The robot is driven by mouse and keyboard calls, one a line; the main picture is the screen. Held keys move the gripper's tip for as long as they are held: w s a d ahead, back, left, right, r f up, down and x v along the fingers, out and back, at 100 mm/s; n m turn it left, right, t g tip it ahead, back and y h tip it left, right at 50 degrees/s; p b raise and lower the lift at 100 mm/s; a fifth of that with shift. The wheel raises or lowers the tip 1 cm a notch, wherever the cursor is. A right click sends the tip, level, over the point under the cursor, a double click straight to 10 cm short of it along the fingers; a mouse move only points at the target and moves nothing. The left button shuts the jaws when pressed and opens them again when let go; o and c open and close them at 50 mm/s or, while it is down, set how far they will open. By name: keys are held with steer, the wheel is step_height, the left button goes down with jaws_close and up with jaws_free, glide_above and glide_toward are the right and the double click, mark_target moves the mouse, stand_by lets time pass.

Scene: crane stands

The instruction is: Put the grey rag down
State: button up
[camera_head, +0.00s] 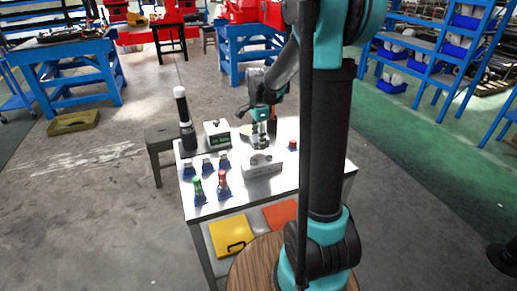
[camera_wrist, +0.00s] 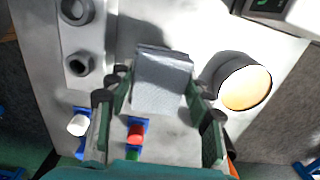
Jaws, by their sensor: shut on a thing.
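The grey rag (camera_wrist: 160,82) is a folded, block-like cloth between the two fingers of my gripper (camera_wrist: 158,110) in the wrist view. My gripper is shut on it and holds it over the light table top. In the head view my gripper (camera_head: 260,136) is over the far middle part of the white table (camera_head: 240,195), and the rag (camera_head: 260,142) shows small and pale below it. How high the rag is above the table is hard to tell.
A grey block with round holes (camera_head: 262,164) stands just in front of my gripper. Several small bottles on blue bases, including green (camera_head: 197,190) and red (camera_head: 222,185), stand front left. A meter box (camera_head: 216,132) and dark cylinder (camera_head: 185,120) stand behind. A round beige-topped thing (camera_wrist: 245,86) is nearby.

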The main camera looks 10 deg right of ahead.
mark_target(259, 154)
steer(key=shift+f, duration=2.2)
steer(key=o, duration=1.3)
steer(key=shift+f, duration=0.1)
step_height(259, 154, up, 12)
steer(key=shift+r, duration=0.15)
